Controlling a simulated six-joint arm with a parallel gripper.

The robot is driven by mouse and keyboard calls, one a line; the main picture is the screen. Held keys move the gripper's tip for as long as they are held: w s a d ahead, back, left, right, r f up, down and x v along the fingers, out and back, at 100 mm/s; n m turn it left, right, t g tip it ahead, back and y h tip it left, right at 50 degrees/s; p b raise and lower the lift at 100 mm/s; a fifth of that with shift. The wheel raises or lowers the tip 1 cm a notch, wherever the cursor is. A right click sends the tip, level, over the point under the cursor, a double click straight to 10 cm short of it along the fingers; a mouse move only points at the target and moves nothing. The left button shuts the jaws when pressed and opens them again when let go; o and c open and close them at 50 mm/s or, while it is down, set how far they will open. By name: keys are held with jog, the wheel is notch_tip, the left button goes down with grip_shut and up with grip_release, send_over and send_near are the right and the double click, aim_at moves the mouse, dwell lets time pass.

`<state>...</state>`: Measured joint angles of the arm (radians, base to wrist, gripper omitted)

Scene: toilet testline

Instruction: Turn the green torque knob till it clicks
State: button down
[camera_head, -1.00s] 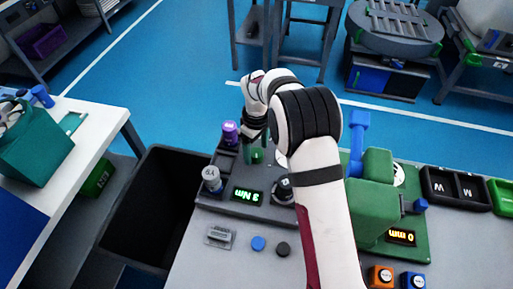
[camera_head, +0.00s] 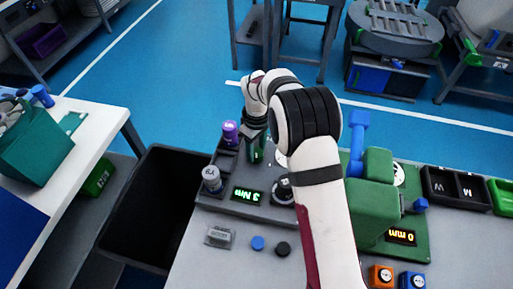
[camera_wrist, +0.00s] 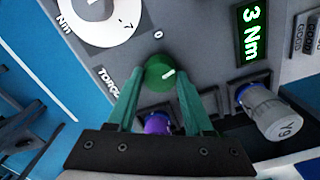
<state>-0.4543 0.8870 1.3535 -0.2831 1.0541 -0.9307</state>
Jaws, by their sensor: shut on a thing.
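The green torque knob (camera_wrist: 160,72) sits on the grey testing panel (camera_wrist: 195,45), with a white pointer mark on its face. My gripper (camera_wrist: 159,82) is closed around the knob, a green finger on either side of it. In the head view my gripper (camera_head: 256,150) reaches down onto the panel and mostly hides the knob. The display (camera_wrist: 251,33) glows green and reads 3 Nm. A white dial (camera_wrist: 100,14) marked Nm lies beside the knob.
A purple-topped piece (camera_head: 230,132) and a grey cylinder (camera_head: 212,178) stand at the panel's left. A black bin (camera_head: 150,210) is left of the table. A green machine (camera_head: 375,200) with a blue lever stands right of my arm. Blue and dark buttons lie in front.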

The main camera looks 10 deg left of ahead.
aim_at(256, 152)
jog(key=m, duration=0.5)
jog(key=shift+m, duration=2.1)
jog(key=shift+c, duration=1.4)
grip_release()
notch_tip(256, 152, up, 16)
